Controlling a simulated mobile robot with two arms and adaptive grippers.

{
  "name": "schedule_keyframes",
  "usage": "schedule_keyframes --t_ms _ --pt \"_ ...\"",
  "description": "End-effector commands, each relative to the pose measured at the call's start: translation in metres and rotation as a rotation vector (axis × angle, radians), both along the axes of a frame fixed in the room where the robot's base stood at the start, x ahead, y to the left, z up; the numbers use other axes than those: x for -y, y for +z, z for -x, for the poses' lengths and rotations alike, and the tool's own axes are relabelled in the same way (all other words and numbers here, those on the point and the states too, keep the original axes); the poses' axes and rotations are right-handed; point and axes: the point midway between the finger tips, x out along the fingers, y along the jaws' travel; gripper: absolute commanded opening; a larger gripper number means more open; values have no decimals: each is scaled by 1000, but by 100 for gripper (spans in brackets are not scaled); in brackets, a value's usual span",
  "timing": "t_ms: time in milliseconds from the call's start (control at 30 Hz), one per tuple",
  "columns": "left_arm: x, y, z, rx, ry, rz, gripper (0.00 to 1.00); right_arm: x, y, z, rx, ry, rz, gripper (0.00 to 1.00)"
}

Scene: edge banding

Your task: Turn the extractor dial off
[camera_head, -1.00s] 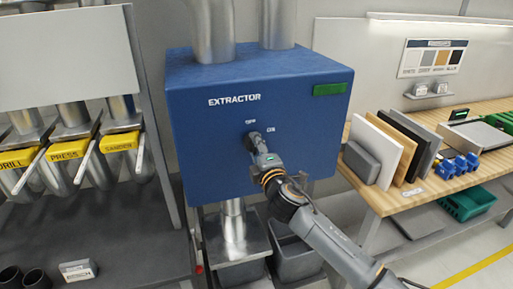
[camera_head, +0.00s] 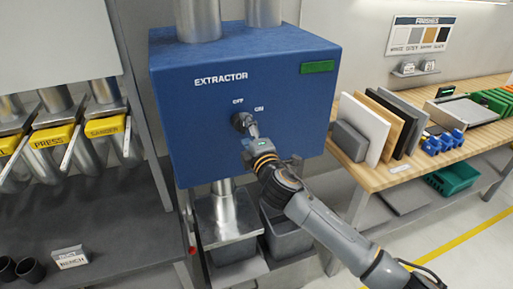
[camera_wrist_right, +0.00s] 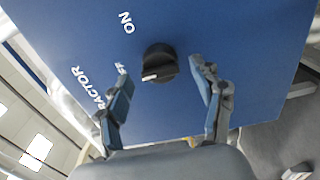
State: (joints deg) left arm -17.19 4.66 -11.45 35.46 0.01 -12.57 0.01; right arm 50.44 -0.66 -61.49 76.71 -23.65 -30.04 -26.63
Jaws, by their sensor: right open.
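The black dial (camera_head: 239,121) sits on the front of the blue extractor box (camera_head: 200,140), below the OFF and ON labels. In the right wrist view the dial (camera_wrist_right: 160,61) shows a white mark at its lower left, on the OFF side. The ON label (camera_wrist_right: 126,22) is clear; the OFF label is partly hidden by a finger. My right gripper (camera_head: 250,133) is at the dial. Its open fingers (camera_wrist_right: 162,68) lie on either side of the dial, with visible gaps. My left gripper is not in view.
A wooden bench (camera_head: 392,180) with upright panels (camera_head: 362,125) stands to the right. Grey bins (camera_head: 285,238) sit under the box. Yellow-labelled gates (camera_head: 52,137) and a dark shelf (camera_head: 110,225) are at the left. A green plate (camera_head: 317,67) is on the box.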

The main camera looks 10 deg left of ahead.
Motion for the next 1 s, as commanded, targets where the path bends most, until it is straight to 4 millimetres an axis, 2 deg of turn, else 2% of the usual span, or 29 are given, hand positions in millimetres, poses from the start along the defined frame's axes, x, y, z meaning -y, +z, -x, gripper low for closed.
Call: schedule_keyframes --t_ms 300,500,700,1000 --pt "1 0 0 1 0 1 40 31 -1 47 -1 2 1 67" --pt "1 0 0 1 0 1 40 46 -1 69 0 2 2 67" --pt "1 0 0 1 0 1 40 53 -1 79 0 1 2 67" --pt "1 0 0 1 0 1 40 53 0 80 0 1 2 67"
